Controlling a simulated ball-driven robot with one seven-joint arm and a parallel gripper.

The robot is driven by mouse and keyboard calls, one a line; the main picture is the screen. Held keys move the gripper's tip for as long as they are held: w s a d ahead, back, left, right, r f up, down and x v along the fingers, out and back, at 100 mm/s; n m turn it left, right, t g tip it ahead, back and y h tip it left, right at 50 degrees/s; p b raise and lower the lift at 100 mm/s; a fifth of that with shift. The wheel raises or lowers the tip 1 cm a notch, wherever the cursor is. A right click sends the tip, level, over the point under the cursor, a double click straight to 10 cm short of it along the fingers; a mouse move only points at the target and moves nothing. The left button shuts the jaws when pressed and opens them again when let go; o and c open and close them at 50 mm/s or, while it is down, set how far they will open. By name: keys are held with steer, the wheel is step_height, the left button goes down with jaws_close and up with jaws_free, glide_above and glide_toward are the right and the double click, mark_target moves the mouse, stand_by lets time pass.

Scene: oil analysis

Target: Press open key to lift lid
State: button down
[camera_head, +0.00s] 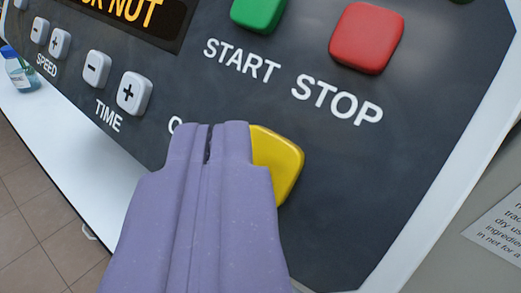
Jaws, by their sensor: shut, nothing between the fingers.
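The dark control panel (330,200) fills most of the view, tilted in the picture. A yellow key (280,158) sits low on it. Its left part and most of its label, of which one round letter shows, are hidden behind my gripper (209,128). My gripper is purple, its two fingers shut together with nothing between them. Its tips overlap the yellow key's left side in the picture; I cannot tell whether they touch it. No lid is in view.
The panel also carries a green START key (258,12), a red STOP key (366,38), and white TIME (133,94) and SPEED (59,42) keys. A display (140,15) is cut off at the top. A small bottle (20,72) stands on the white surface at left.

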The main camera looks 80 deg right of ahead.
steer(key=shift+d+f, duration=0.2)
steer(key=shift+d, duration=0.05)
steer(key=shift+s+d+f+b, duration=0.2)
steer(key=shift+d+b, duration=0.1)
steer(key=shift+b, duration=0.2)
stand_by(0.5)
steer(key=shift+a+r, duration=0.1)
steer(key=shift+w+a+r+p, duration=0.25)
steer(key=shift+a+r+p, duration=0.1)
steer(key=shift+a+p, duration=0.3)
steer(key=shift+d, duration=0.1)
steer(key=a+r+p, duration=0.1)
steer(key=a+p, duration=0.1)
steer(key=p, duration=0.1)
steer(key=w+a+r+p, duration=0.1)
steer(key=a, duration=0.1)
steer(key=shift+w+r, duration=0.1)
steer(key=shift+r, duration=0.25)
